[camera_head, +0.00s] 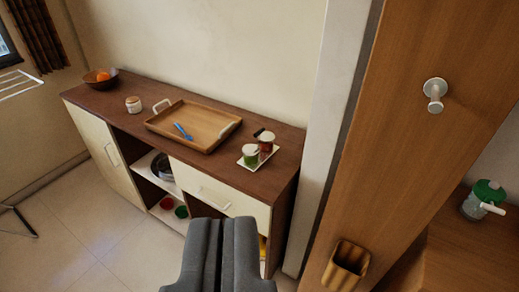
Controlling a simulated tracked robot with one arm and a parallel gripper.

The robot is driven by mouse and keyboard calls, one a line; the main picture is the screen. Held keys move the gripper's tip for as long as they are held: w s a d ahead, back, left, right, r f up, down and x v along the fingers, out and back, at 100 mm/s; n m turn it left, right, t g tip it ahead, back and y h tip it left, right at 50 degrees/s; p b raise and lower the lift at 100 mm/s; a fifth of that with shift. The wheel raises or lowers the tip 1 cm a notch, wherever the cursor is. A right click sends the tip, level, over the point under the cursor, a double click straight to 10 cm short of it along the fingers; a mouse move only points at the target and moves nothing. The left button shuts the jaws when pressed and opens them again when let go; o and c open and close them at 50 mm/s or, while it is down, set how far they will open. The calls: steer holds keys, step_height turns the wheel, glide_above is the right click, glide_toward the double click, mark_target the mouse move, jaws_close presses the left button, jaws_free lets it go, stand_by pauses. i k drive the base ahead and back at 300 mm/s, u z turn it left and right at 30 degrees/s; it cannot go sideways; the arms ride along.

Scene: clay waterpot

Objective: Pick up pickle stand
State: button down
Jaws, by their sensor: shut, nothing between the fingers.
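The pickle stand appears to be the small white tray (258,157) with two jars on it, near the right end of the brown sideboard top. One jar (250,154) has a green body and the other jar (266,142) is reddish brown. A small dark item lies just behind them. My gripper (222,228) is at the bottom middle of the view, its two grey fingers together and empty. It shows in front of the sideboard, apart from the white tray.
The sideboard (285,146) also holds a wooden tray (200,115) with a blue item, a small white jar (133,104) and a fruit bowl (98,82). A wooden panel (425,140) with a knob rises at right. Tiled floor (70,235) is open at left.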

mark_target(254, 156)
steer(key=u, duration=0.7)
steer(key=k, duration=0.85)
steer(key=u, duration=0.8)
steer(key=k, duration=0.45)
steer(key=u, duration=0.2)
steer(key=i, duration=1.1)
steer(key=z, duration=0.8)
steer(key=i, duration=1.2)
steer(key=z, duration=1.3)
steer(key=i, duration=0.9)
steer(key=z, duration=0.65)
steer(key=k, duration=0.6)
